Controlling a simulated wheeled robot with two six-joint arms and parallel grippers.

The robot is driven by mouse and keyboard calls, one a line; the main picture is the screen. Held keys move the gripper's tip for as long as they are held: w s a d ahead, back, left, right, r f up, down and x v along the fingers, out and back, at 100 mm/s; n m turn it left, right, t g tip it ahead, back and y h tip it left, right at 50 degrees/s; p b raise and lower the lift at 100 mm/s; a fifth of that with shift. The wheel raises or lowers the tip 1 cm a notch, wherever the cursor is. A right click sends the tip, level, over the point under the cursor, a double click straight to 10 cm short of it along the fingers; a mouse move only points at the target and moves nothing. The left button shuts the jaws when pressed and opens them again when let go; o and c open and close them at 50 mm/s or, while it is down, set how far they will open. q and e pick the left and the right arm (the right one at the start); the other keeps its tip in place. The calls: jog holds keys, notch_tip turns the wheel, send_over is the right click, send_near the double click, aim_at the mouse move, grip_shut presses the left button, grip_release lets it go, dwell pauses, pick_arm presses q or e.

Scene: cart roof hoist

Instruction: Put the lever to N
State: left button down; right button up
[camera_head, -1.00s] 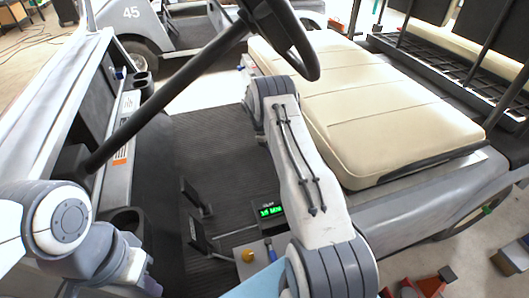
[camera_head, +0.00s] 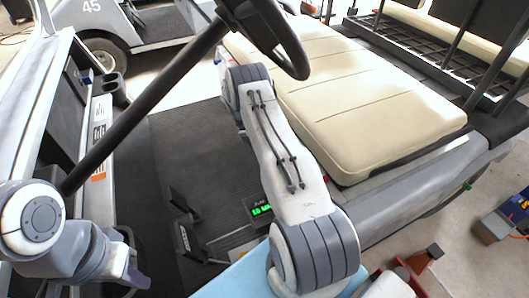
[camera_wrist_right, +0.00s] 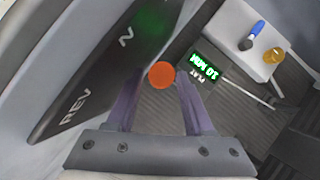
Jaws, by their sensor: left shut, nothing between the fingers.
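In the right wrist view, a dark panel (camera_wrist_right: 95,75) carries the white marks REV and N. The lever shows as a round orange knob (camera_wrist_right: 161,75), seen end on, to the right of these marks. I cannot tell which mark it lines up with. My left gripper (camera_head: 138,280) is shut and empty at the lower left.
The steering wheel (camera_head: 268,30) and its column cross above the floor mat. The pedals (camera_head: 187,225), a green-lit display (camera_head: 260,209) and the cream seat (camera_head: 350,100) are near my right arm. A white box with yellow and blue knobs (camera_wrist_right: 245,45) also shows.

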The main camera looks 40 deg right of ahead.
jog(key=v, duration=1)
jog(key=shift+r+p, duration=0.2)
jog(key=shift+p, duration=0.25)
jog(key=shift+w+a+f, duration=0.1)
jog(key=shift+w+a, duration=0.05)
